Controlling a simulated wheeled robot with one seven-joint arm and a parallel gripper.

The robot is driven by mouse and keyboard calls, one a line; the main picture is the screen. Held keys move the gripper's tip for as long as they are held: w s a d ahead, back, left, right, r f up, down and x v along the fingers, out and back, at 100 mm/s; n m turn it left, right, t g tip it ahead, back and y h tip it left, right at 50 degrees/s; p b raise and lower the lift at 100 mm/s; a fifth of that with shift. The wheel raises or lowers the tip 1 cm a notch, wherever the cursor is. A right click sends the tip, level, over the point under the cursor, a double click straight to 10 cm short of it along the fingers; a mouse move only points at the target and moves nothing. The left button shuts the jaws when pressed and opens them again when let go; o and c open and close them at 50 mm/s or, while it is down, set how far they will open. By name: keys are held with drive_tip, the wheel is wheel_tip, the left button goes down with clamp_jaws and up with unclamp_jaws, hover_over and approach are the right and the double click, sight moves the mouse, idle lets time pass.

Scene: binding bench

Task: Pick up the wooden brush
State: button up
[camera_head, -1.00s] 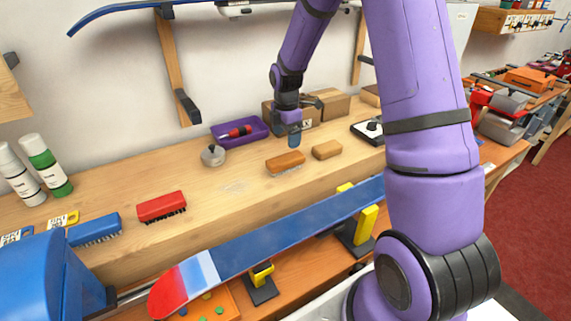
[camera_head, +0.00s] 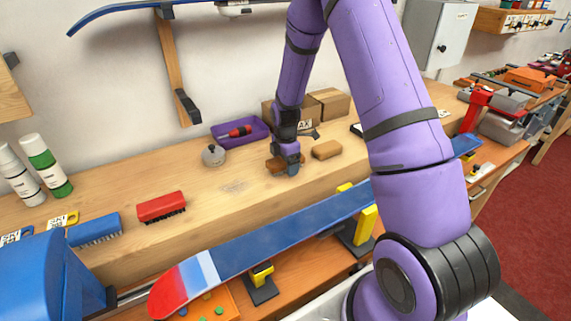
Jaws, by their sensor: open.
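The wooden brush (camera_head: 272,164) lies on the wooden bench, with a brown-orange back and pale bristles. Most of it is hidden behind my gripper (camera_head: 291,170); its left end and a little of its right end show. My gripper is open and points down at the brush's middle. It is low over the bench, with its fingers at about the brush's height in the picture. I cannot tell whether the fingers touch the brush.
A light brown block (camera_head: 326,150) lies close to the right. A purple tray (camera_head: 258,138) and a round metal weight (camera_head: 213,156) stand to the left. Cardboard boxes (camera_head: 328,104) are behind. A red brush (camera_head: 161,207) lies front left. A blue ski (camera_head: 290,230) spans the front.

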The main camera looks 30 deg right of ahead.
drive_tip(key=shift+f, duration=0.15)
drive_tip(key=shift+c, duration=0.4)
drive_tip(key=c, duration=1)
drive_tip(key=shift+c, duration=0.2)
drive_tip(key=shift+r, duration=0.7)
wheel_tip(320, 180, up, 2)
drive_tip(key=shift+r, duration=0.1)
drive_tip(key=s+a+r, duration=0.1)
drive_tip(key=s+a, duration=0.2)
drive_tip(key=s, duration=1.2)
drive_tip(key=shift+s+r, duration=0.25)
drive_tip(key=shift+s, duration=0.1)
drive_tip(key=shift+a, duration=0.1)
